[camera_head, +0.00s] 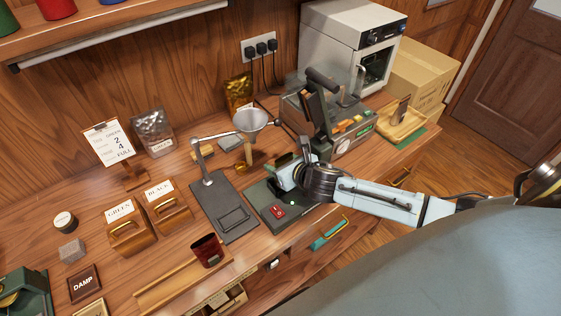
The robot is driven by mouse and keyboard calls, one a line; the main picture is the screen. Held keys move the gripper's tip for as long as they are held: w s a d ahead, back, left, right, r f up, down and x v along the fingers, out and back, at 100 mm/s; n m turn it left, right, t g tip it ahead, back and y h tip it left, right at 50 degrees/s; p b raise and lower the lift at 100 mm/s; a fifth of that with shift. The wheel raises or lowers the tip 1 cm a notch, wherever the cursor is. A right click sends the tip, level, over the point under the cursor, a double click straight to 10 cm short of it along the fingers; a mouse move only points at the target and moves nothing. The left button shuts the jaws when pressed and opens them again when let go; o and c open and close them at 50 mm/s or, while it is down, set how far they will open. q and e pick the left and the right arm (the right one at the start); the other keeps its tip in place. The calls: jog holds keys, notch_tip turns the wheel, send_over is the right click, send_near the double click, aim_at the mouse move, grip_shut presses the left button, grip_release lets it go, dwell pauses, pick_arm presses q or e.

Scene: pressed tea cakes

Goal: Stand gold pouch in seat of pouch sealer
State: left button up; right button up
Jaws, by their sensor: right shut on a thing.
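A gold pouch (238,92) stands upright at the back of the bench against the wooden wall, left of the power sockets. A dark machine with a long black lever and a green display, which looks like the pouch sealer (325,122), stands right of it; its seat is not clear from here. My right gripper (287,172) is low over a dark green base with a red panel (275,212), well in front of the gold pouch. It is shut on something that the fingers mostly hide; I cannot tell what. My left gripper is out of view.
A funnel (250,121) on a stand (224,212) is just left of my right gripper. A silver pouch (153,132) and labelled wooden boxes (128,234) are further left. A wooden tray (402,124) and a white oven (348,45) are at the right.

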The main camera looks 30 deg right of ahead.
jog(key=o, duration=1)
jog(key=shift+o, duration=0.2)
jog(key=shift+s, duration=0.1)
jog(key=a+v, duration=0.1)
jog(key=v, duration=1.2)
jog(key=shift+d, duration=0.5)
